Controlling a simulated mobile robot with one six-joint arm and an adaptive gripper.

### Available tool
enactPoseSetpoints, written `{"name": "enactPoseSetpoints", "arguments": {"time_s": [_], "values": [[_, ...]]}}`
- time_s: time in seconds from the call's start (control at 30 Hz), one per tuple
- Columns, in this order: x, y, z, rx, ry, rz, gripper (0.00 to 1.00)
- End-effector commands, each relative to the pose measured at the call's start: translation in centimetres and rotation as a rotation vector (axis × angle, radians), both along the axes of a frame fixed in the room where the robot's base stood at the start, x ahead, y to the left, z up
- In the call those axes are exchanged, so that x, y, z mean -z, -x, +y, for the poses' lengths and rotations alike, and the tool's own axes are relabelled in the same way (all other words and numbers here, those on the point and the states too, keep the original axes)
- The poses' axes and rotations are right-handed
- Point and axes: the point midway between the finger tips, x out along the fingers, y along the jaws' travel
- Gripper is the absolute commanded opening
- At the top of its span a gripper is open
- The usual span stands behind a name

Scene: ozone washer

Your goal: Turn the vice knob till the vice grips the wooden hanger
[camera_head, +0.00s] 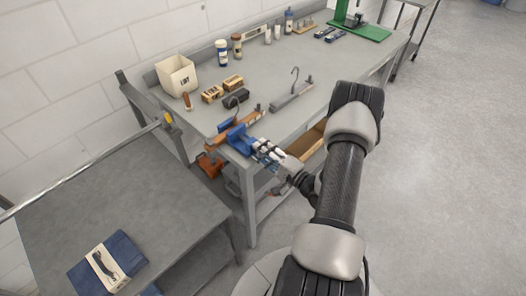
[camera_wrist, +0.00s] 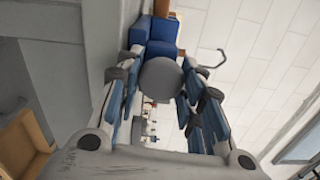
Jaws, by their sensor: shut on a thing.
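The blue vice (camera_head: 240,140) is fixed at the near left corner of the grey workbench. I cannot tell whether the vice jaws touch the hanger.
A lower grey table (camera_head: 150,205) with a blue packet (camera_head: 108,264) is at left. Open floor (camera_head: 450,130) lies right.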

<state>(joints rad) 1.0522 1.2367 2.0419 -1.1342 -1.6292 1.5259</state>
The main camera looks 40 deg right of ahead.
Motion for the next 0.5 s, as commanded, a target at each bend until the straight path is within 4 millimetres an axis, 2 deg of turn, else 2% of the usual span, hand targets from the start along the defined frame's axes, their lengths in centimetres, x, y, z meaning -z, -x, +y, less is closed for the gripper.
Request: {"name": "enactPoseSetpoints", "arguments": {"time_s": [0.3,0.5], "values": [[0.06,0.01,0.02,0.0,0.0,0.002,0.54],[0.12,0.02,0.03,0.0,-0.001,0.003,0.55]]}}
